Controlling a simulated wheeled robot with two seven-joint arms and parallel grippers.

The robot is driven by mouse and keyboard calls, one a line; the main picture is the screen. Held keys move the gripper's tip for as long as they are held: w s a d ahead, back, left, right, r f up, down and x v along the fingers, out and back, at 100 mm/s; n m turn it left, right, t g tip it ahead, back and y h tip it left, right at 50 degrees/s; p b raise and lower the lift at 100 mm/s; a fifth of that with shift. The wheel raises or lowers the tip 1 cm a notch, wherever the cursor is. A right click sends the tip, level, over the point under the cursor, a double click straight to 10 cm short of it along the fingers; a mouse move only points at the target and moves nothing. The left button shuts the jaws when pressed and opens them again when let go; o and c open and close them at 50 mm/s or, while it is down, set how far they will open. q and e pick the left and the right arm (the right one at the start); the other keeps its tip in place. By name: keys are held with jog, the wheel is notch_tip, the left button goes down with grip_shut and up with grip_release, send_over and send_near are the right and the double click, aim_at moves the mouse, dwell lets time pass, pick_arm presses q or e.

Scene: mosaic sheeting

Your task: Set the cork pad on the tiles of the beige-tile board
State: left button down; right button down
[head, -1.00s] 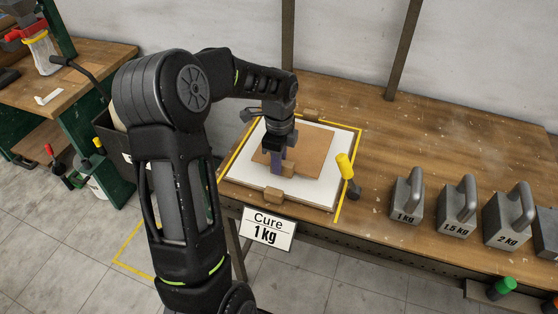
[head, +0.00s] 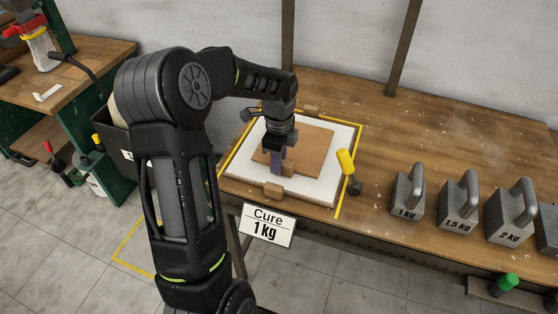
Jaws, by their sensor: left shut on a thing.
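The cork pad (head: 312,146) is a flat brown square lying over the white surface of the board (head: 325,190), roughly parallel to it. I cannot tell whether it rests on the board or is just above it. My left gripper (head: 277,168) points down over the pad's left part, with its purple fingers shut at a small tan block (head: 289,168) that looks like the pad's handle. No beige tiles show; the pad, the white surface and my arm may hide them. My right gripper is out of view.
Yellow tape frames the board on the wooden bench (head: 380,125). Wooden blocks (head: 273,190) sit at its edges. A yellow-headed mallet (head: 346,162) stands at its right. Grey weights (head: 407,192) line the bench to the right. A "Cure 1 kg" sign (head: 267,225) hangs in front.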

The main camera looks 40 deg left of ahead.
pick_arm(q)
jog(key=shift+f, duration=0.45)
jog(key=c, duration=1.2)
grip_release()
jog(key=shift+o, duration=0.2)
notch_tip(320, 180, up, 8)
jog(key=shift+f+b, duration=0.1)
jog(key=shift+b, duration=0.4)
